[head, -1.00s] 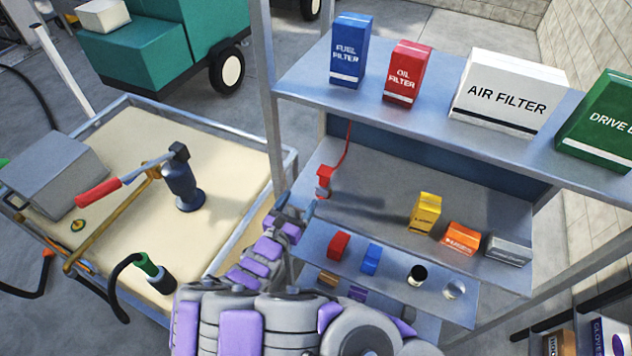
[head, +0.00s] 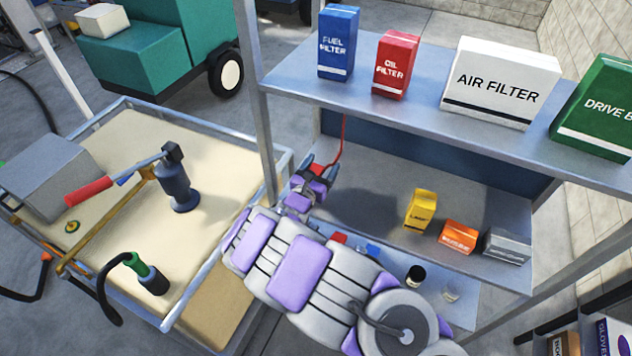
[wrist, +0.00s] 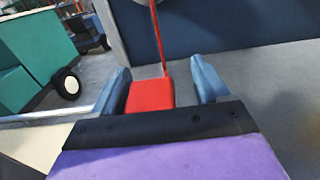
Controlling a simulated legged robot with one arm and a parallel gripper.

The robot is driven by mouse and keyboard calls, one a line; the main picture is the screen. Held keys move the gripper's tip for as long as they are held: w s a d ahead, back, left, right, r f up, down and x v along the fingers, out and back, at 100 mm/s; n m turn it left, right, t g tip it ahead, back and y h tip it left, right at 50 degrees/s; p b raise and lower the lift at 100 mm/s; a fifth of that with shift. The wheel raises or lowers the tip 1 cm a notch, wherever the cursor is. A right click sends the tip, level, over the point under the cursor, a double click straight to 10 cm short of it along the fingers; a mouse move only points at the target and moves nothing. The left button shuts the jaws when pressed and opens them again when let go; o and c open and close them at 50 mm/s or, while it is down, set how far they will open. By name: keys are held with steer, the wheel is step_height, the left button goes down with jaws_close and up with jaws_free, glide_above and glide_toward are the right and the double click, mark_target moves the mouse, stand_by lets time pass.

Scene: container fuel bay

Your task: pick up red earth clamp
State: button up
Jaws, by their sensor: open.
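The red earth clamp (wrist: 150,95) shows in the wrist view between the two blue-grey fingers of my gripper (wrist: 165,88), nearer the left finger. A red cable rises from its far end. My gripper is open around the clamp, with a gap on the right side. In the head view my gripper (head: 318,178) is at the left end of the middle shelf (head: 370,200). It hides most of the clamp there; only a little red (head: 316,168) and the red cable (head: 342,140) show.
A shelf post (head: 262,130) stands just left of my gripper. The upper shelf (head: 420,110) holds filter boxes overhead. A yellow box (head: 420,210), an orange box (head: 458,237) and a grey box (head: 507,246) stand farther right. The middle shelf between is clear.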

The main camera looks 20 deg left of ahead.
steer(key=shift+w+d+r, duration=0.2)
steer(key=shift+w+d, duration=0.05)
steer(key=shift+d, duration=0.2)
steer(key=shift+a+f, duration=0.1)
steer(key=shift+a, duration=0.45)
steer(key=shift+c, duration=0.2)
steer(key=shift+a+f, duration=0.25)
steer(key=shift+a, duration=0.55)
steer(key=c, duration=0.3)
steer(key=shift+c, duration=0.8)
steer(key=shift+d+r, duration=0.2)
steer(key=shift+d, duration=0.75)
steer(key=c, duration=0.4)
steer(key=shift+a, duration=0.15)
steer(key=c, duration=0.4)
steer(key=shift+a, duration=0.45)
